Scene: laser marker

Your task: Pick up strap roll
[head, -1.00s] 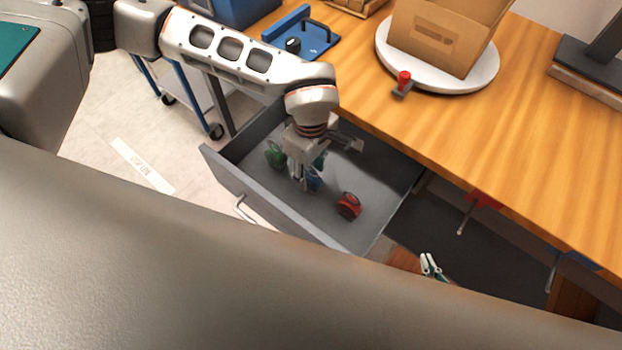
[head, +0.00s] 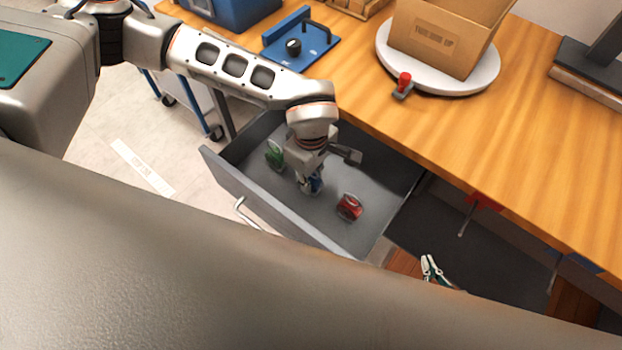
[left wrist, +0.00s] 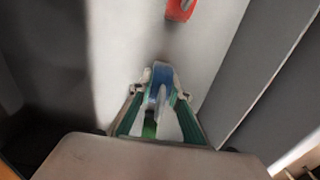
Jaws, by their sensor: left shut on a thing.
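Three strap rolls are in the open grey drawer. My left gripper (head: 312,186) reaches down into the drawer and is shut on the blue strap roll (head: 317,183). The left wrist view shows the blue roll (left wrist: 161,72) between the fingertips (left wrist: 160,92). The green roll (head: 274,154) stands to its left, and a bit of green (left wrist: 150,129) shows between the fingers in the wrist view. The red roll (head: 349,207) stands to its right, clear of the gripper. Only the tips of my right gripper (head: 431,267) show, at the lower right.
The drawer's front wall (head: 270,212) and side walls surround the rolls. The wooden bench top (head: 480,150) lies to the right, with a red-topped switch (head: 403,84) near its edge. A cardboard box (head: 440,42) stands on a round white turntable (head: 400,72).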

